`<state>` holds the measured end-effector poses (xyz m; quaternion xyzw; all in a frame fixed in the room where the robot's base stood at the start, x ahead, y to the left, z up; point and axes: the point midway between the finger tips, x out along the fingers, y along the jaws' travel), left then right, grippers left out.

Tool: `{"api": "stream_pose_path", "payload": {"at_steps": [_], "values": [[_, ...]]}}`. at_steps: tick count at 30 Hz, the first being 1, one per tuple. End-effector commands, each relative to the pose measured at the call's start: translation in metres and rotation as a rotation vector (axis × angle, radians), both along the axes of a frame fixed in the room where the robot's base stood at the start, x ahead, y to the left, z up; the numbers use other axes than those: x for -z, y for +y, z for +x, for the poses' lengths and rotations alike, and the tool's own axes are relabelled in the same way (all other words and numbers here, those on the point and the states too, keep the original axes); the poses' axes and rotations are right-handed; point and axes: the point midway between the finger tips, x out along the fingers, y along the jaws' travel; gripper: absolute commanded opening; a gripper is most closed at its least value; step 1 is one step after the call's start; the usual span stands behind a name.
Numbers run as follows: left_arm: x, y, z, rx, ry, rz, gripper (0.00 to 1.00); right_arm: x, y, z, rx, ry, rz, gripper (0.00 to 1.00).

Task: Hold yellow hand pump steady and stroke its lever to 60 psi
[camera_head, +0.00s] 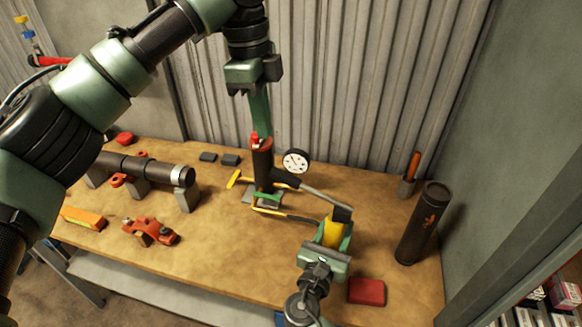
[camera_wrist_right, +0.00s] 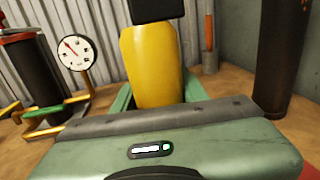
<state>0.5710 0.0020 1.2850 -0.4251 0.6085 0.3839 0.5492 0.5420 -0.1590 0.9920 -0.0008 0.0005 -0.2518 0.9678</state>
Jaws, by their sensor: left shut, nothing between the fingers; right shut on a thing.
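The yellow hand pump (camera_head: 333,233) stands upright at the right front of the bench, with a black head. Its yellow body fills the middle of the right wrist view (camera_wrist_right: 150,65). My right gripper (camera_head: 340,240) is shut on this body, its green fingers on both sides. The lever (camera_head: 322,199) slants up and left from the head to a black grip (camera_head: 287,179). My left gripper (camera_head: 262,130) points down, shut and empty, above and behind the grip, by the riser top. A white gauge (camera_head: 296,161) stands behind the lever; its needle points up-left in the wrist view (camera_wrist_right: 76,52).
A black riser pipe (camera_head: 263,168) with a red top stands behind the lever. A dark cylinder (camera_head: 422,225) stands at right; a red block (camera_head: 366,291) lies at the front. A horizontal pipe (camera_head: 150,170) and red clamp (camera_head: 150,230) occupy the left. Corrugated wall is behind.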

Motion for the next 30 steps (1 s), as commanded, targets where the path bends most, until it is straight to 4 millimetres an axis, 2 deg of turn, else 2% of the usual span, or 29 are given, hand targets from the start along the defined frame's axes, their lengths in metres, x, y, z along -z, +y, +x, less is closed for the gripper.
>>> {"api": "stream_pose_path", "payload": {"at_steps": [1, 5, 17, 30], "values": [[0.004, -0.010, -0.004, 0.006, -0.003, 0.003, 0.00, -0.001, 0.001, 0.000, -0.001, -0.002, 0.000, 0.00], [0.010, -0.023, -0.009, 0.003, -0.001, 0.003, 0.00, -0.001, 0.001, 0.000, -0.002, -0.002, 0.000, 0.00], [0.015, -0.025, -0.009, 0.002, -0.001, 0.002, 0.00, -0.001, 0.000, 0.000, -0.001, -0.001, 0.000, 0.00], [0.065, -0.029, -0.012, 0.002, 0.001, 0.002, 0.00, -0.001, 0.000, 0.000, -0.001, -0.001, 0.000, 0.00]]}}
